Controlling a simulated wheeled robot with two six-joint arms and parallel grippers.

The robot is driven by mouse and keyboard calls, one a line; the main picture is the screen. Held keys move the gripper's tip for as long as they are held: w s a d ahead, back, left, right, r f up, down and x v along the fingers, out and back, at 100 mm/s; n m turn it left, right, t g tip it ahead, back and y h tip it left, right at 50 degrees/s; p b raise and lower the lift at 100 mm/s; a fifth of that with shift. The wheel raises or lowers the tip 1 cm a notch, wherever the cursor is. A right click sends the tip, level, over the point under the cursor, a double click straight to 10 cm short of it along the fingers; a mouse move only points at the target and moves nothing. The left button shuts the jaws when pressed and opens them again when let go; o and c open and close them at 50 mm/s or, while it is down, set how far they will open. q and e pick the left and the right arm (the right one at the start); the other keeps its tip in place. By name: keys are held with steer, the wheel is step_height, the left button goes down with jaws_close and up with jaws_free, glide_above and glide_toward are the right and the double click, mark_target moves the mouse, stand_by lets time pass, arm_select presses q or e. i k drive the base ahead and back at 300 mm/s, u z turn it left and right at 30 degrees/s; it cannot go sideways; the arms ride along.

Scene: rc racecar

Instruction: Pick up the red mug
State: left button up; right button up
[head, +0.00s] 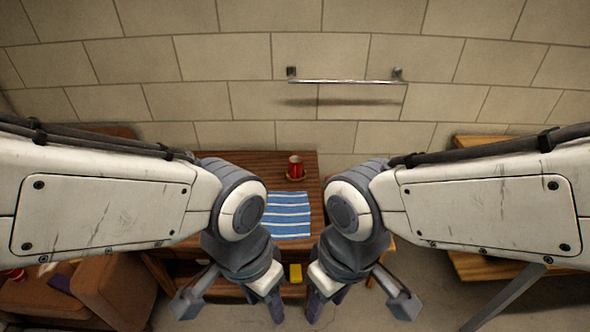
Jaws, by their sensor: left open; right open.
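The red mug (296,165) stands upright on a small round coaster (296,178) near the back of the dark wooden table (255,163). My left gripper (232,306) is open and empty, low in the picture in front of the table. My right gripper (360,304) is also open and empty, to the right of it. Both are well short of the mug and apart from it. The mug is fully in view between my two arms.
A blue and white striped cloth (289,215) lies on the table in front of the mug. A yellow object (295,273) shows below the table top. A brown armchair (120,285) is at left, a wooden surface (480,266) at right. A metal rail (345,81) is on the wall.

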mark_target(295, 161)
steer(key=z, duration=1.55)
steer(key=i, duration=1.7)
steer(key=u, duration=2.75)
steer(key=i, duration=0.5)
steer(key=z, duration=0.05)
